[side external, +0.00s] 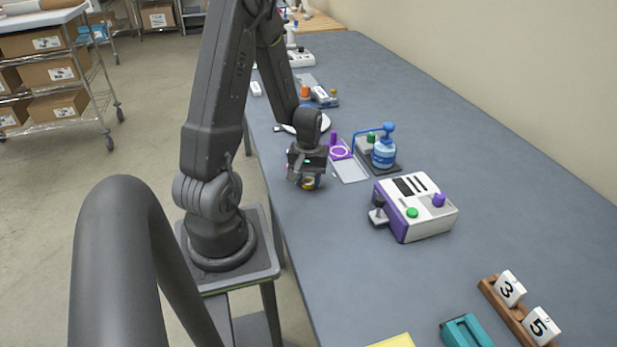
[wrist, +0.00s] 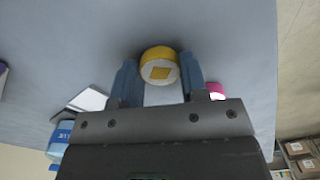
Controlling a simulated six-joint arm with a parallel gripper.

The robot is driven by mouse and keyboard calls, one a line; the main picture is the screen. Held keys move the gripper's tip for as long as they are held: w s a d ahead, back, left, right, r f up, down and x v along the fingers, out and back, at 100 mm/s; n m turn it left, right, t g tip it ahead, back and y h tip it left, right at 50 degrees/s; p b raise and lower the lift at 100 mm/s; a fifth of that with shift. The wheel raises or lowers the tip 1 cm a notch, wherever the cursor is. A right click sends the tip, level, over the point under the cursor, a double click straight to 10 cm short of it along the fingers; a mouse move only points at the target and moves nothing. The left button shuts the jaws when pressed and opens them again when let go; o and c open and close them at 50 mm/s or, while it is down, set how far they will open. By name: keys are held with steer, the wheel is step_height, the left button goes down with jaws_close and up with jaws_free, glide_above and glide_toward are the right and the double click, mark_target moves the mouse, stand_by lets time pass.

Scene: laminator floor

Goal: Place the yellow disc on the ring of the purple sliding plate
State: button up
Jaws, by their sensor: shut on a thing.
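The yellow disc (wrist: 158,62) has a pale face with a yellow square. It sits between the two blue-grey fingers of my gripper (wrist: 160,80), which is shut on it. In the side view, my gripper (side external: 307,180) points down near the table's left edge, and the disc (side external: 308,184) shows small and partly hidden at its tips. The purple sliding plate (side external: 333,152) lies to the right of and behind my gripper, with a purple ring (side external: 341,151) and an upright purple knob (side external: 333,138). Its pale track (side external: 350,171) extends toward the camera. The disc is apart from the ring.
A white and purple machine (side external: 415,207) with green and purple knobs stands nearer. A wooden rack with number blocks (side external: 510,305) and a teal object (side external: 466,331) are at the front.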

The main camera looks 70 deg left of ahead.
mark_target(309, 181)
steer(key=o, duration=0.9)
step_height(309, 181, up, 13)
steer(key=w+d+r+m+t, duration=0.1)
steer(key=d+r+m, duration=0.2)
steer(key=d, duration=0.3)
steer(key=w+d+r+m+t+y, duration=0.1)
steer(key=d+r+m, duration=0.2)
steer(key=d+r, duration=0.2)
steer(key=d, duration=0.2)
steer(key=shift+d+r+t, duration=0.15)
steer(key=shift+d+t, duration=0.15)
steer(key=shift+t, duration=0.1)
steer(key=s+d+r+m+t, duration=0.1)
steer(key=d+m, duration=0.1)
steer(key=d, duration=0.1)
steer(key=s+d+r+m+t, duration=0.1)
steer(key=s+d+m, duration=0.1)
steer(key=d, duration=0.2)
steer(key=s+d+r+m+h, duration=0.1)
steer(key=s+d+r+m, duration=0.1)
steer(key=d, duration=0.1)
steer(key=shift+d+r+m+t, duration=0.1)
steer(key=shift+d+m+t, duration=0.2)
steer(key=shift+t, duration=0.1)
steer(key=shift+c, duration=1.2)
